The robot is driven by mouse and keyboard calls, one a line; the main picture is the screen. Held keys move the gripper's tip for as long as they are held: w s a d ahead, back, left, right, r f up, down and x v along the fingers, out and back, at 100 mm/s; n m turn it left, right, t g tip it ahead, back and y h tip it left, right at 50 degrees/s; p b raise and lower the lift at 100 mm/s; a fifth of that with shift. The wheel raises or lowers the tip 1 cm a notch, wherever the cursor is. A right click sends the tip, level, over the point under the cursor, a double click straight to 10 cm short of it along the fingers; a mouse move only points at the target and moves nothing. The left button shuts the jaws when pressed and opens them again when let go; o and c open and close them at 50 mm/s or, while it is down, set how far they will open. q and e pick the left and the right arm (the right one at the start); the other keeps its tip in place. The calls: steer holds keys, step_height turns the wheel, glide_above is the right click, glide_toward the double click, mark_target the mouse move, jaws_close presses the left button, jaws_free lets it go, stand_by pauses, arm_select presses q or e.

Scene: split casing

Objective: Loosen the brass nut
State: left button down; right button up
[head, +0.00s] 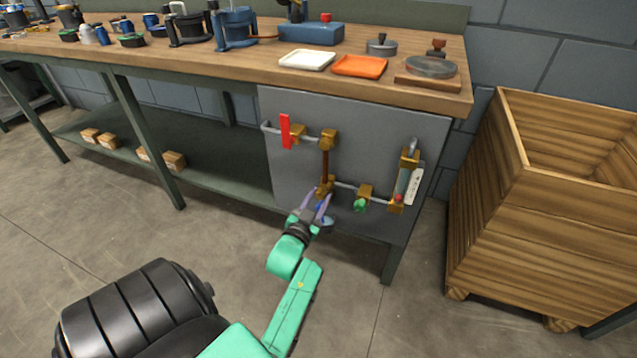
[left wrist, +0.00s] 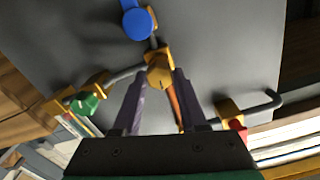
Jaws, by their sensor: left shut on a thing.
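The brass nut (head: 326,184) is at the lower end of the upright copper pipe (head: 325,163) on the grey panel under the bench's right end. My left gripper (head: 320,202) reaches up to it from below. In the left wrist view the hexagonal nut (left wrist: 160,71) sits between the two purple-grey fingertips (left wrist: 161,79), and the fingers are shut on it. The copper pipe shows behind the right finger. The fingers hide parts of the nut's sides. My right gripper is in neither view.
A red lever (head: 285,131) is up left of the nut. A green knob (head: 361,205) and a red knob (head: 398,197) are to its right. A blue round handle (left wrist: 138,23) is close by. A wooden crate (head: 483,200) stands right of the panel.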

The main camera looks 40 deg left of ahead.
arm_select(q)
steer(key=shift+f, duration=0.1)
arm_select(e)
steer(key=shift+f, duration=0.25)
arm_select(q)
steer(key=shift+c, duration=2.2)
jaws_free()
